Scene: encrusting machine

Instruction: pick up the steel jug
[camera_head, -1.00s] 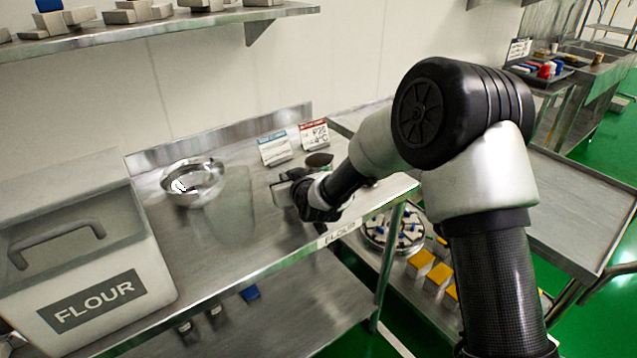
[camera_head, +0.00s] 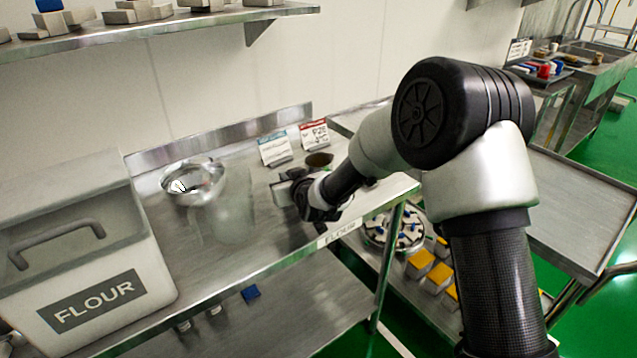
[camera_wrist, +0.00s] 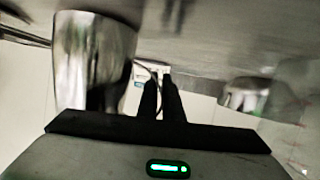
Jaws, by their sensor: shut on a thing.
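The steel jug (camera_wrist: 92,60) shows large and blurred at the left of the wrist view, a shiny cylinder whose thin handle (camera_wrist: 155,70) curves toward my fingers. My gripper (camera_wrist: 162,85) is shut on that handle, with the two dark fingers close together. In the head view my gripper (camera_head: 300,190) is low over the front right of the steel table. Most of the jug is hidden there behind my wrist; a round dark opening (camera_head: 319,160) just behind it looks like its mouth. I cannot tell whether the jug is clear of the table.
A steel bowl (camera_head: 193,182) stands left of my gripper on the table (camera_head: 205,260). Two small sign cards (camera_head: 274,148) (camera_head: 314,134) stand close behind the jug. A large flour bin (camera_head: 85,250) fills the left. A shelf (camera_head: 170,25) hangs above.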

